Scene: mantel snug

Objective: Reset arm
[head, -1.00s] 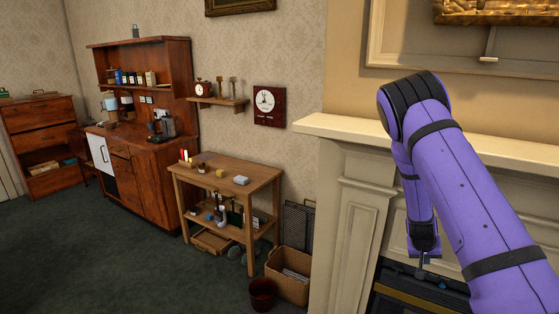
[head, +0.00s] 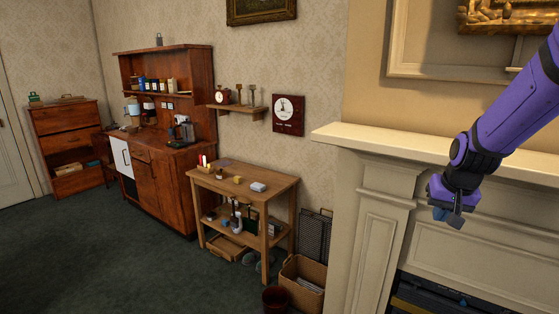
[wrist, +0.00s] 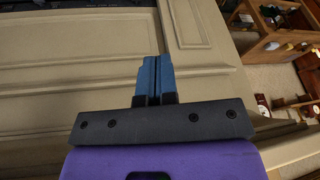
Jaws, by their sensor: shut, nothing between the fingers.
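My purple arm comes in from the right edge of the head view. My gripper (head: 440,214) hangs in front of the cream mantelpiece (head: 400,146), below its shelf edge. In the wrist view my gripper (wrist: 155,75) shows its blue fingers pressed together with nothing between them. Behind the fingers in that view is the panelled cream fireplace surround (wrist: 80,60). I cannot tell the exact gap between the fingers and the panel.
A wooden side table (head: 270,182) with small items stands left of the fireplace. A cardboard box (head: 302,272) and a dark red bin (head: 275,299) sit on the floor beside it. A wooden hutch (head: 165,190) stands further left. The green carpet (head: 130,255) is open at lower left.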

